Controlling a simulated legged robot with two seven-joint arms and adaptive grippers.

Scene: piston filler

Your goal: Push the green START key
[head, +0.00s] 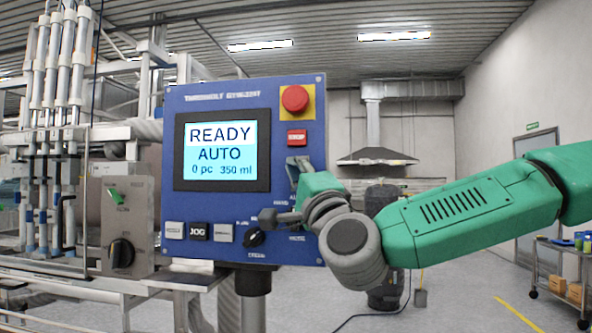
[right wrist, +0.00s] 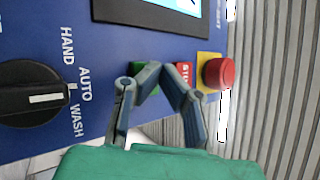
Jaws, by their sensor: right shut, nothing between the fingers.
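The blue control panel (head: 240,110) faces me, its screen (head: 221,150) reading READY, AUTO, 0 pc, 350 ml. The green START key (right wrist: 138,70) shows only in part in the right wrist view, behind my right gripper's fingers; in the head view the gripper hides it. My right gripper (head: 296,167) is at the panel's right side, below the red STOP key (head: 297,138). Its fingers (right wrist: 160,72) are shut and empty, with the tips over or close to the green key. I cannot tell whether they touch it. My left gripper is not in view.
A red mushroom button (head: 295,98) on a yellow plate sits above STOP. Below are a black selector knob (head: 254,238) and several keys, including JOG (head: 198,231). A steel box with a black knob (head: 122,253) stands left. A cart (head: 560,275) stands far right.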

